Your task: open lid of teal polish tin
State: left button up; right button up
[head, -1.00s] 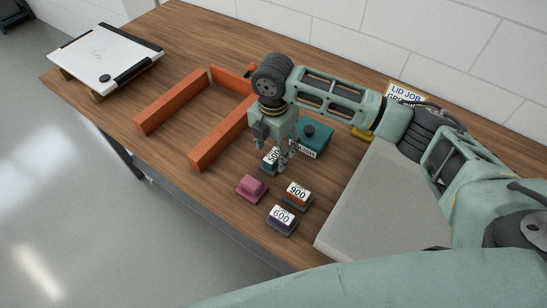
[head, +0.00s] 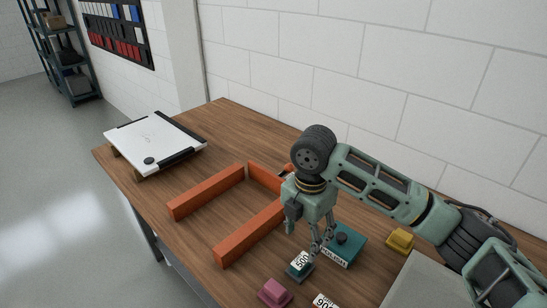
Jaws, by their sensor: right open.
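The teal polish tin (head: 351,252) is a squat box on the wooden bench, with a dark round knob on its lid and a pale label on its front side. The lid looks closed. My right gripper (head: 311,256) points down just left of the tin, its fingers over the block marked 500 (head: 299,265). It is open, and I cannot tell whether it touches the block. It partly covers the tin's left side. My left gripper is not in view.
An orange open frame (head: 247,234) lies left of the gripper. A pink block (head: 274,292) and a block marked 900 (head: 324,301) are at the front. A yellow block (head: 399,240) sits right of the tin. A white lidded board (head: 155,140) stands far left.

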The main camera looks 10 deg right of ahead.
aim_at(346, 243)
jog(key=k+j, duration=0.2)
jog(key=k, duration=0.3)
jog(key=k+j, duration=0.2)
jog(key=k, duration=0.25)
jog(key=k+j, duration=0.2)
jog(key=k, duration=0.3)
